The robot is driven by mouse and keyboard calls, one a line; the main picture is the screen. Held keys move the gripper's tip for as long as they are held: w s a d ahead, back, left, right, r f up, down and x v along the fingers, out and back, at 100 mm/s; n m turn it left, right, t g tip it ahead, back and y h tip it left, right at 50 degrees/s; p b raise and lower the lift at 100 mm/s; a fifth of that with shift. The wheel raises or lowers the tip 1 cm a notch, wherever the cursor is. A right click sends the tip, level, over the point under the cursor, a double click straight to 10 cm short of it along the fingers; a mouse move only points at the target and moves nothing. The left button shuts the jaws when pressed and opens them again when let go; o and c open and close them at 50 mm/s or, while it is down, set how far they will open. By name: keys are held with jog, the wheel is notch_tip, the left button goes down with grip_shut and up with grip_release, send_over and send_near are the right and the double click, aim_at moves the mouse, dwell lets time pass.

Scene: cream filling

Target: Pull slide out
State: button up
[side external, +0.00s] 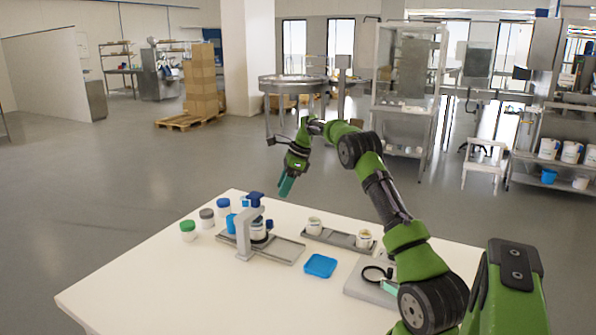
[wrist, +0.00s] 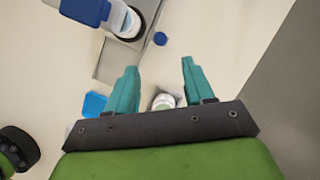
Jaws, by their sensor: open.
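The slide seems to be the flat grey metal tray (side external: 284,250) under the filling stand (side external: 244,243); its bare end extends to the right. A white jar (side external: 258,233) with a dark band stands on it, by the stand. In the wrist view the slide (wrist: 117,60) and the jar (wrist: 131,22) are at the upper left, partly cut off. My gripper (side external: 285,190) is high above the far side of the table, pointing down, apart from the slide. In the wrist view its two teal fingers (wrist: 159,75) are spread with nothing held between them.
A second grey tray (side external: 340,239) holds two open jars, one at each end. Capped jars, including a green-capped one (side external: 188,230), stand at the left. A scale with a black ring (side external: 376,274) is at the right. The front left table is clear.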

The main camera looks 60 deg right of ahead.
aim_at(269, 220)
jog(key=x, duration=1.2)
jog(key=shift+f, duration=0.15)
grip_shut()
